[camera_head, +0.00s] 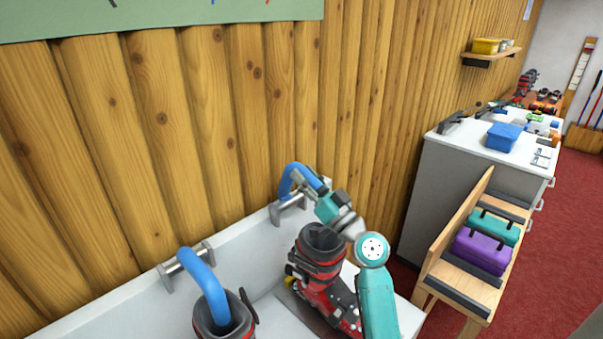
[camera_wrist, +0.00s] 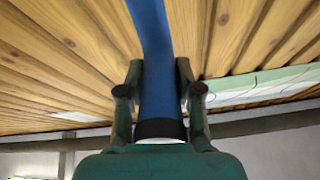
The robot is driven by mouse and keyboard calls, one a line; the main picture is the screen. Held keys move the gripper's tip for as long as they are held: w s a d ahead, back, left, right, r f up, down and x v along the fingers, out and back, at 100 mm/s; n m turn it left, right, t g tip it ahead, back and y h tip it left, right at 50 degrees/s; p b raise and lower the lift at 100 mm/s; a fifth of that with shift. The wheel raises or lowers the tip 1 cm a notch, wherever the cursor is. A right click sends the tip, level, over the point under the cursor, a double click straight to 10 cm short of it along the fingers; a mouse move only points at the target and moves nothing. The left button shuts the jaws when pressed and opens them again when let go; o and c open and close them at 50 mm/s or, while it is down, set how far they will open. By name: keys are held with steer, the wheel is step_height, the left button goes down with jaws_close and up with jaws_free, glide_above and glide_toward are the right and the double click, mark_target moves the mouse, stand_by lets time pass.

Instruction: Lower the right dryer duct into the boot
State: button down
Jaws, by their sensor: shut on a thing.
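The right dryer duct (camera_head: 290,178) is a blue hose that arches up from a metal bracket (camera_head: 289,208) at the wall. My gripper (camera_head: 318,194) is shut on it near its free end, above and slightly left of my wrist. In the wrist view the blue duct (camera_wrist: 155,50) runs between both fingers, and its dark end collar (camera_wrist: 159,129) shows near the palm. The right boot (camera_head: 320,262), black, grey and red, stands upright on the white bench (camera_head: 262,262) below my gripper. Its dark opening (camera_head: 320,236) faces up. The duct's end is apart from the boot, above it.
The left duct (camera_head: 200,272) hangs into the left boot (camera_head: 236,331) at the lower left. The log wall (camera_head: 215,90) rises close behind the brackets. To the right are a wooden rack (camera_head: 456,275) with teal and purple cases and a grey counter (camera_head: 450,175).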

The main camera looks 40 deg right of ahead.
steer(key=shift+s+f+t, duration=0.3)
steer(key=shift+s+t, duration=0.2)
stand_by(0.4)
steer(key=c, duration=0.8)
jaws_free()
steer(key=shift+o, duration=0.2)
step_height(320, 180, up, 10)
